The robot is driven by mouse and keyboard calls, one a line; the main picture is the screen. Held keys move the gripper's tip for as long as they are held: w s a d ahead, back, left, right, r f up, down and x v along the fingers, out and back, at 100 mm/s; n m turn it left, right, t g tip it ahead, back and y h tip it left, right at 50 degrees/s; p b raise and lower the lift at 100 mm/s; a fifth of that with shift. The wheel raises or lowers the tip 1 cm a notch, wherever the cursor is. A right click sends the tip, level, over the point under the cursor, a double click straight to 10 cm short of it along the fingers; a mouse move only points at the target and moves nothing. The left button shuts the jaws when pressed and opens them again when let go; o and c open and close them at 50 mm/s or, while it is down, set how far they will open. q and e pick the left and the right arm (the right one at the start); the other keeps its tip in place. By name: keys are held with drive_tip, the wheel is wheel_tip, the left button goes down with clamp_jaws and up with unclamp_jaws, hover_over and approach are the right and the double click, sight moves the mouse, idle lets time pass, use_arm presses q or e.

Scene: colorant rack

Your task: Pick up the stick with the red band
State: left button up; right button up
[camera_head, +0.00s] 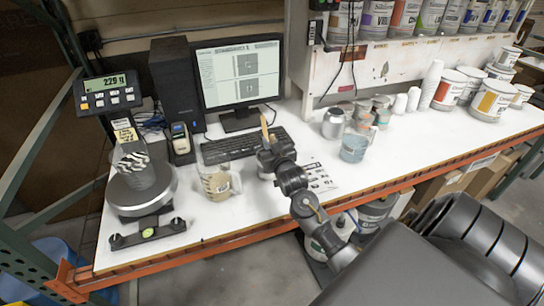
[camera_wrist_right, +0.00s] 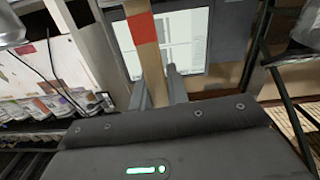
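The stick with the red band is a flat tan wooden stick. In the right wrist view the red band (camera_wrist_right: 143,28) is near the top of the picture, and the stick (camera_wrist_right: 155,80) runs down between the two fingers of my right gripper (camera_wrist_right: 162,88). The fingers are close against its sides, shut on it. In the head view the stick (camera_head: 265,127) stands up from my right gripper (camera_head: 266,147), above the white bench in front of the keyboard. The red band cannot be made out there. My left gripper is not in view.
A clear cup with tan contents (camera_head: 217,184) stands left of my right gripper. A scale (camera_head: 140,196) with a striped cup is farther left. The monitor (camera_head: 240,75) and keyboard (camera_head: 245,146) are behind. Cans and a bluish cup (camera_head: 354,148) stand to the right.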

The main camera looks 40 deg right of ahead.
clamp_jaws()
drive_tip(key=shift+r, duration=0.1)
